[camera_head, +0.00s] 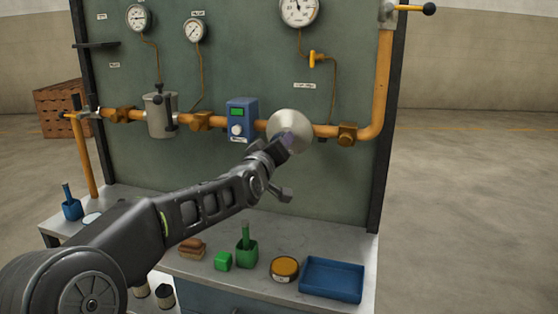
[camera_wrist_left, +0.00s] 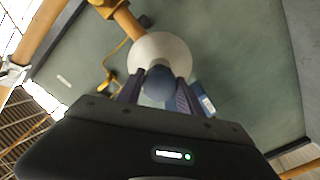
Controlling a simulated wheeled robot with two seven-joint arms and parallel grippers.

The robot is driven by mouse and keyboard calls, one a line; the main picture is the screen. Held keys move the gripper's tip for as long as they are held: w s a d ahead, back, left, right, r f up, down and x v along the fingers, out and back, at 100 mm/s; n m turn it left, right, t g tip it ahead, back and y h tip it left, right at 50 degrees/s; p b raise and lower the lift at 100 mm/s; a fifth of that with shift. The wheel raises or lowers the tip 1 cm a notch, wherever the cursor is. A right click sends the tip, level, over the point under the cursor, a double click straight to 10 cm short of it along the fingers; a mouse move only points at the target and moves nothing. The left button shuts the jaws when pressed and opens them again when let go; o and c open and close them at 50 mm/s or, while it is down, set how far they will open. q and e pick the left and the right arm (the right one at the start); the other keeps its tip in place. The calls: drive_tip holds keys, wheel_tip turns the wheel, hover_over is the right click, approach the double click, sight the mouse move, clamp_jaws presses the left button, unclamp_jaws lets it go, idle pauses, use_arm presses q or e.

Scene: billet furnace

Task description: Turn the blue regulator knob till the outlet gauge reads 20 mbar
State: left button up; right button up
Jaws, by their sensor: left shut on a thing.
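The regulator is a pale round dome (camera_head: 283,124) on the orange pipe. Its blue knob (camera_wrist_left: 159,82) sits in front of the dome in the wrist view, and in the head view my gripper mostly covers it. My left gripper (camera_head: 289,143) is at the dome's front. In the wrist view its fingers (camera_wrist_left: 158,92) are on either side of the knob, shut on it. Three round gauges hang on the green panel: left (camera_head: 138,17), middle (camera_head: 195,29) and a larger right one (camera_head: 299,10), partly cut off by the top edge. Their readings are too small to tell. My right gripper is not in view.
A blue box (camera_head: 242,117) with a green display is left of the dome.

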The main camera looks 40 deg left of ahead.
use_arm(q)
drive_tip(key=shift+n+b, duration=0.7)
drive_tip(key=shift+n, duration=0.1)
drive_tip(key=o, duration=1.4)
drive_tip(key=v, duration=0.7)
drive_tip(key=shift+s+d, duration=0.15)
drive_tip(key=shift+s, duration=0.25)
